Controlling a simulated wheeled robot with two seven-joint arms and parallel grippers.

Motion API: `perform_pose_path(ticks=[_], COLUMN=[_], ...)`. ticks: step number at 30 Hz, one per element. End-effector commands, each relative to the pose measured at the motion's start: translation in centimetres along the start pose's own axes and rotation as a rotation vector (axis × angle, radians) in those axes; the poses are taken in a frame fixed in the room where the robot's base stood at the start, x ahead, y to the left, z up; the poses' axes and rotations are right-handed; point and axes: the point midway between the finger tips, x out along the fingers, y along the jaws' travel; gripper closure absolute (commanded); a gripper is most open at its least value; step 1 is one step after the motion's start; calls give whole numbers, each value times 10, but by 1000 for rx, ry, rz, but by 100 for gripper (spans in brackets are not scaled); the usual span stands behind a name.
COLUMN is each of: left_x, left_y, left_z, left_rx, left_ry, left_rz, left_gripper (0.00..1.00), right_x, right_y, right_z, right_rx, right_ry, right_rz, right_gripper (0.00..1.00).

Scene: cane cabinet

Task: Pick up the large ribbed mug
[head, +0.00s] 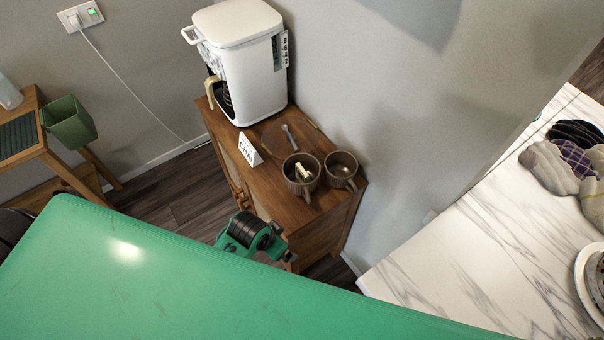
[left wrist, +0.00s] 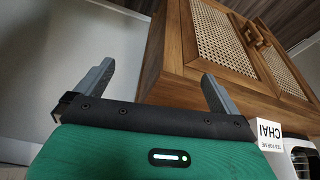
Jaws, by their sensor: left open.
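Two brown ribbed mugs stand upright side by side on the wooden cabinet in the head view. No mug shows in that view. In the head view, a green and black part of my arm is in front of the cabinet; its fingers cannot be made out. My right gripper is not in view.
The cabinet (head: 285,205) with cane doors (left wrist: 222,40) also holds a white coffee machine (head: 243,65), a small CHAI sign (head: 249,150) and a spoon-like utensil (head: 289,137). The wall rises close behind the mugs. A marble counter (head: 455,255) stands at the right.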

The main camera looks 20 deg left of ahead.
Motion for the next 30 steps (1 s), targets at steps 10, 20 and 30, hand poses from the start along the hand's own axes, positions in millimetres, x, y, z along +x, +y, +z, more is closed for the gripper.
perform_pose_path(ticks=[10, 20, 30], left_x=[-38, -64, -58], left_y=[37, 45, -32], left_z=[-105, -169, -208], left_rx=[532, 1188, 1620], left_ry=[73, 26, -152], left_rz=[132, 215, 257], left_gripper=[0, 0, 0], right_x=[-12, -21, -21], right_y=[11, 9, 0], right_z=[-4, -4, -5], right_rx=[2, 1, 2], right_ry=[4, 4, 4], right_rz=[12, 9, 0], right_gripper=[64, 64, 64])
